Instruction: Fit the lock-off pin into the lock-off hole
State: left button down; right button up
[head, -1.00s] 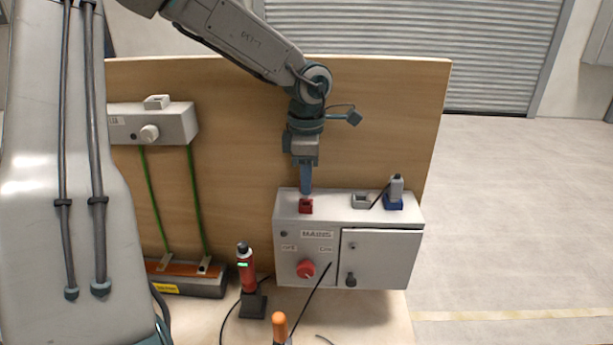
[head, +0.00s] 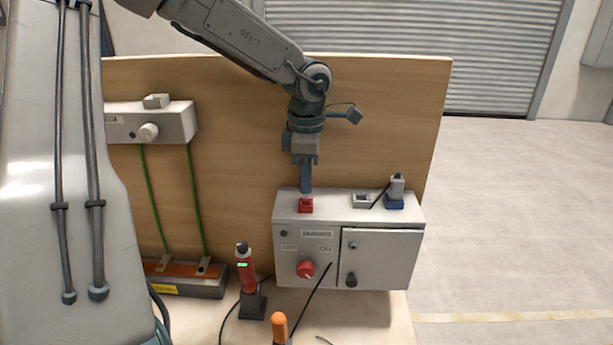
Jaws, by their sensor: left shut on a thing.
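My left gripper (head: 305,190) points straight down over the top of the grey mains box (head: 285,208). It is shut, with its fingertips at a small red block (head: 305,206) on the box's top left. The lock-off pin is not clearly distinct there; the fingers hide most of what they hold, and I cannot tell how far it sits in the red block. A small dark round spot (head: 284,234) on the box's front, above left of the red rotary knob (head: 305,269), may be the lock-off hole. My right gripper is not in view.
A grey holder (head: 361,201) and a blue holder (head: 394,203) with a grey device (head: 397,187) stand on the box's top right. A red tester (head: 246,270) stands front left, an orange-handled tool (head: 280,325) in front. The wooden board (head: 400,110) rises behind.

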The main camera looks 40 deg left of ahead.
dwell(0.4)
pick_arm(q)
jog(key=shift+b, duration=0.3)
dwell(0.3)
jog(key=shift+f+b, duration=0.45)
jog(key=shift+b, duration=0.05)
jog(key=shift+f+b, duration=1.1)
jog(key=shift+b, duration=0.1)
jog(key=c, duration=1.1)
grip_release()
jog(key=shift+r, duration=0.1)
